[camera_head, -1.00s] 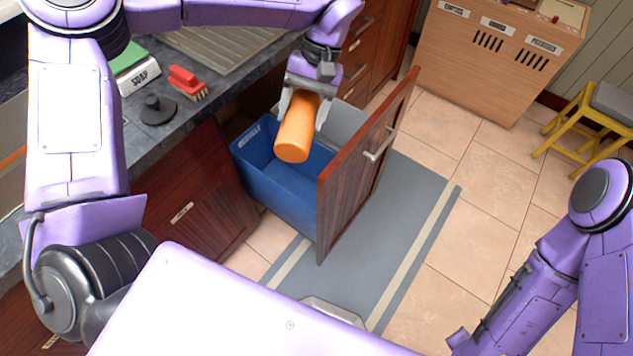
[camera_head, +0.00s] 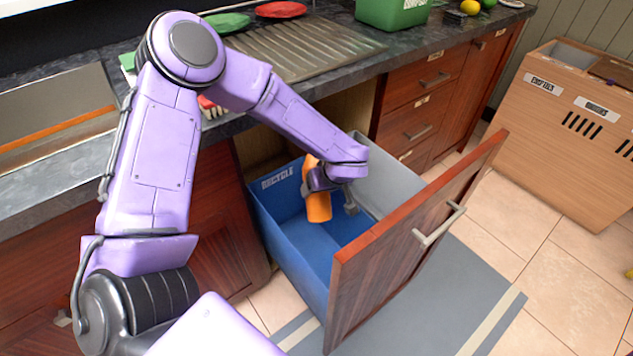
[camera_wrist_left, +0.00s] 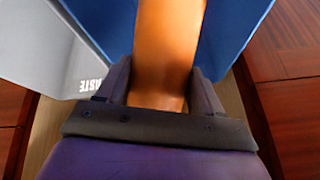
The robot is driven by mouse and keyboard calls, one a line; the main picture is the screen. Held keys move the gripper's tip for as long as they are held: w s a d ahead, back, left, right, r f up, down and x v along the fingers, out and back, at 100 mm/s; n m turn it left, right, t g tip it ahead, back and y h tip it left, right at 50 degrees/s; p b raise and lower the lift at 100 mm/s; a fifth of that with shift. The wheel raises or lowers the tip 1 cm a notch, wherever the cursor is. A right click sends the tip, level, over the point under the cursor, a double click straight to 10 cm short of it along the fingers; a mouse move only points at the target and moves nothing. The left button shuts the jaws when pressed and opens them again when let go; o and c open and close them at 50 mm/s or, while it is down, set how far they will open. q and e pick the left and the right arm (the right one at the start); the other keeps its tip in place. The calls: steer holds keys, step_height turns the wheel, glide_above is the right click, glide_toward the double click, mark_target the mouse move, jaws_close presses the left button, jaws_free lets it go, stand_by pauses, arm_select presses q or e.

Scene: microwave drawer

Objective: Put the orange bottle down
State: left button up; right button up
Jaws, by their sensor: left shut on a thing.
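The orange bottle (camera_head: 318,206) is in my left gripper (camera_head: 330,190), which is shut on it. In the head view the bottle is tilted over the blue recycle bin (camera_head: 290,237) in the open drawer, with its lower end at or below rim height. The left wrist view shows the orange bottle (camera_wrist_left: 168,55) between both fingers (camera_wrist_left: 160,95), with the blue bin wall (camera_wrist_left: 235,25) beyond. Part of the bottle is hidden behind my wrist. I cannot tell whether it touches the bin. My right gripper is out of view.
A grey waste bin (camera_head: 385,172) sits beside the blue one. The wooden drawer front (camera_head: 400,245) with its handle (camera_head: 440,225) stands out over a grey mat (camera_head: 480,285). The counter holds a drying rack (camera_head: 290,48) and a green compost bin (camera_head: 392,12).

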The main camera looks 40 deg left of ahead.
arm_select(q)
steer(key=w+a+f+t+y+b, duration=0.1)
steer(key=a+f+y+b, duration=0.1)
steer(key=f+b, duration=0.3)
steer(key=w+a+f+n+t+y+b, duration=0.1)
steer(key=a+f+b, duration=0.4)
steer(key=f, duration=0.7)
steer(key=w+a+f+n+t+y+b, duration=0.1)
steer(key=a+f+y+b, duration=0.2)
steer(key=f, duration=0.6)
steer(key=shift+w+a+f+t+y+b, duration=0.25)
steer(key=shift+y+b, duration=0.25)
steer(key=shift+b, duration=0.85)
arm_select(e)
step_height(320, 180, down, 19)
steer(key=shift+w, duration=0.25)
arm_select(q)
steer(key=shift+s+d, duration=0.1)
steer(key=shift+f, duration=0.15)
steer(key=o, duration=1)
steer(key=shift+f, duration=0.1)
